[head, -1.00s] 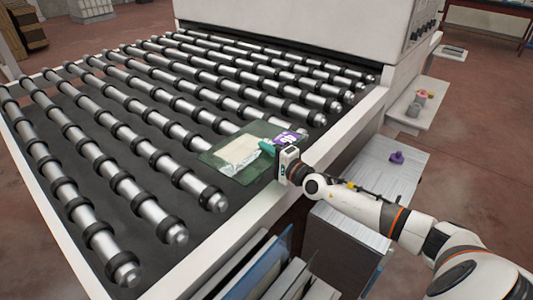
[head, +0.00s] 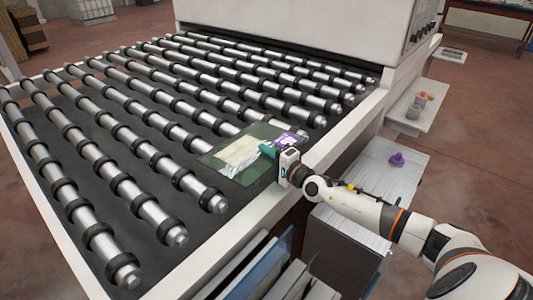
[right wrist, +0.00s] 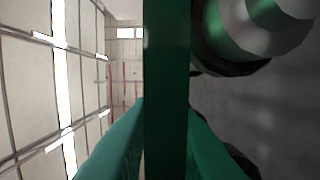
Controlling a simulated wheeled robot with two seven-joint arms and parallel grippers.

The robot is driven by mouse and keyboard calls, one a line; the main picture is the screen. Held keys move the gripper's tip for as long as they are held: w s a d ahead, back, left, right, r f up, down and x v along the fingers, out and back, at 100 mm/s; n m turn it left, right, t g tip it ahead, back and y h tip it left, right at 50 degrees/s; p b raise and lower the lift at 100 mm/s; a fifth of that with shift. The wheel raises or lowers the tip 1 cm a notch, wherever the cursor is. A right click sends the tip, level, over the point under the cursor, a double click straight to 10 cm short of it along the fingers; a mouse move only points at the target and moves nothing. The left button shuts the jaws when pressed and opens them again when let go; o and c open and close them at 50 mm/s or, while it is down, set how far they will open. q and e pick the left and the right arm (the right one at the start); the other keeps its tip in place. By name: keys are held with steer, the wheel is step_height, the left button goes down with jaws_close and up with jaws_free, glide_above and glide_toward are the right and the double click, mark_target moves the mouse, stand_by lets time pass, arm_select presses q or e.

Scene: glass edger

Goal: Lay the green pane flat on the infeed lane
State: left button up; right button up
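The green pane (head: 209,157) is a see-through sheet with a cream patch and a purple label on it. It lies about level over the right-hand ends of the rollers of the infeed lane (head: 128,187), beside the pale side rail. My right gripper (head: 268,152) has its teal fingers on the pane's right edge. In the right wrist view the pane (right wrist: 166,60) is edge-on between the two fingers (right wrist: 166,140), with a roller (right wrist: 235,30) close to one face. I cannot tell whether the pane touches the rollers. My left gripper is not in view.
The white machine housing (head: 290,30) stands at the far end of the lane. Below the rail are upright panes in a rack (head: 262,268) and a pale stack (head: 378,180) with a purple object (head: 397,159) on top. The rollers left of the pane are bare.

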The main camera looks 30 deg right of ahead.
steer(key=shift+s+a+f, duration=0.1)
steer(key=shift+s+f, duration=0.05)
steer(key=shift+f, duration=0.35)
steer(key=shift+s+a+f, duration=0.1)
steer(key=shift+f, duration=0.35)
steer(key=shift+s+d+f, duration=0.1)
steer(key=shift+s, duration=0.1)
steer(key=shift+s+d, duration=0.1)
steer(key=shift+s, duration=0.55)
steer(key=shift+s+d+r+p, duration=0.2)
steer(key=shift+s+d+p, duration=0.05)
steer(key=shift+s, duration=0.35)
steer(key=shift+s+d+r+p, duration=0.2)
steer(key=shift+s, duration=0.35)
steer(key=shift+s+d, duration=0.15)
steer(key=shift+s, duration=0.45)
steer(key=shift+p+v, duration=0.5)
steer(key=shift+v, duration=2.15)
steer(key=shift+r, duration=0.15)
